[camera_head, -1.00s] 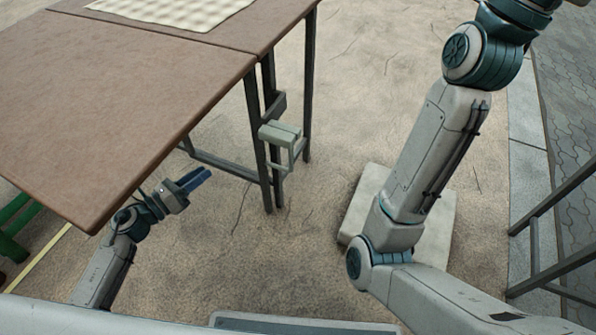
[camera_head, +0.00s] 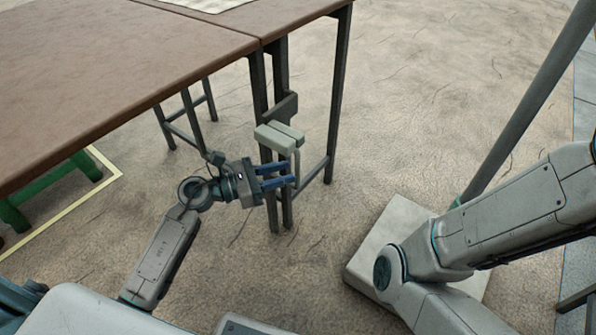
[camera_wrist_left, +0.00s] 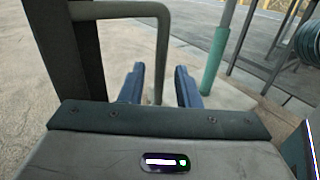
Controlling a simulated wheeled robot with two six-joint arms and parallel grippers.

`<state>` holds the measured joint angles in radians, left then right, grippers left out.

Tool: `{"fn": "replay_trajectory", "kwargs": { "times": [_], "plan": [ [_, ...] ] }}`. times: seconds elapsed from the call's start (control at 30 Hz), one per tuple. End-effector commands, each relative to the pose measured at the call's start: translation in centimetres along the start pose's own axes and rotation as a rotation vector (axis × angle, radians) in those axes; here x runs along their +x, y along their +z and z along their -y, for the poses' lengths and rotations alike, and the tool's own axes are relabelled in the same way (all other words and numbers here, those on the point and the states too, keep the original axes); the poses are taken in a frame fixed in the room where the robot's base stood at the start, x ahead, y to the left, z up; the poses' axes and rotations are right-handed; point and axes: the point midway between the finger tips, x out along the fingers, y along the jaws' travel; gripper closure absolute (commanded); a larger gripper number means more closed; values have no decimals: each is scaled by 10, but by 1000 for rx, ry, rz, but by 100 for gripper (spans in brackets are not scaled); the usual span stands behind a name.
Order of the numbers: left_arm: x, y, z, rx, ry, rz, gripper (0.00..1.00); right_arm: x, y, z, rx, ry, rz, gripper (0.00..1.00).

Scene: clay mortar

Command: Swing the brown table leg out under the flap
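The brown tabletop (camera_head: 120,75) fills the upper left of the head view, with a seam dividing it from a second panel (camera_head: 285,18). Dark legs stand close together near the seam. A pale grey block (camera_head: 275,138) with a bent handle (camera_head: 297,165) sits on the leg (camera_head: 260,95) there; the leg looks dark grey rather than brown. My left gripper (camera_head: 290,174) is at the handle, its blue fingers apart. In the left wrist view the handle bar (camera_wrist_left: 163,45) runs down between the open fingers (camera_wrist_left: 160,88); contact cannot be told. My right gripper is out of view.
A pale square slab (camera_head: 385,240) with a grey pole (camera_head: 530,100) lies on the floor at right, partly behind my right arm. A green trestle (camera_head: 60,180) stands under the table at left. The sandy floor (camera_head: 430,90) right of the table is clear.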

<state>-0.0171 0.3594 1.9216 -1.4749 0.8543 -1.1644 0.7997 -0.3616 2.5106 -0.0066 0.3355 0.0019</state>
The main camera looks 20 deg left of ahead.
Motion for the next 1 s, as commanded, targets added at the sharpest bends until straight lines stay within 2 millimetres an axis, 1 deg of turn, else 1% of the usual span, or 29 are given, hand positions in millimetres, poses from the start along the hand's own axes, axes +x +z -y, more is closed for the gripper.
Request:
{"fn": "replay_trajectory", "kwargs": {
  "times": [0.03,0.1,0.3,0.43,0.67,0.7,0.83,1.0],
  "plan": [
    [9,-1,0,-2,-1,5,71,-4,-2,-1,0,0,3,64],
    [19,0,0,0,0,4,71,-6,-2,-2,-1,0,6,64],
    [37,-1,0,-2,0,1,71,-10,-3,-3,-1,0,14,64],
    [42,0,0,-2,0,0,71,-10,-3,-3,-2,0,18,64],
    [42,0,0,-2,0,-1,71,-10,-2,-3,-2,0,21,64],
    [42,0,0,-2,0,-1,75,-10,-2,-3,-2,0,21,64],
    [42,0,0,-2,0,-1,100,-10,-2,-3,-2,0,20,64],
    [42,0,0,-2,0,-1,100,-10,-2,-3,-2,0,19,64]
  ]
}}
